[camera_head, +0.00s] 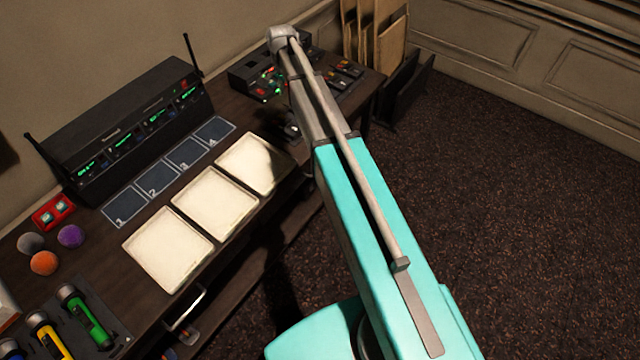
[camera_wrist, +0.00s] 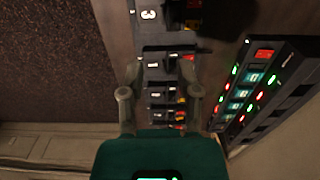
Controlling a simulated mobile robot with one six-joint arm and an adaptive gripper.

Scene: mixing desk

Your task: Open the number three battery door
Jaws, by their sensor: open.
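A row of small black units (camera_wrist: 156,62) with white number marks lies on the desk in the wrist view. A larger white 3 (camera_wrist: 149,14) shows on a dark piece at the top of that view. The units also show at the far end of the desk in the head view (camera_head: 346,68). I cannot tell which part is the number three battery door, or whether any door is open. My gripper (camera_wrist: 161,80) is open, with its fingers on either side of the row and nothing seen held. In the head view my arm hides it.
A black mixer (camera_wrist: 262,88) with lit buttons stands right of the row. A receiver rack (camera_head: 130,125) with two antennas, numbered mats (camera_head: 158,180) and pale trays (camera_head: 213,203) occupy the desk. Flashlights (camera_head: 88,318) lie at the near left. The carpet (camera_head: 500,180) is clear.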

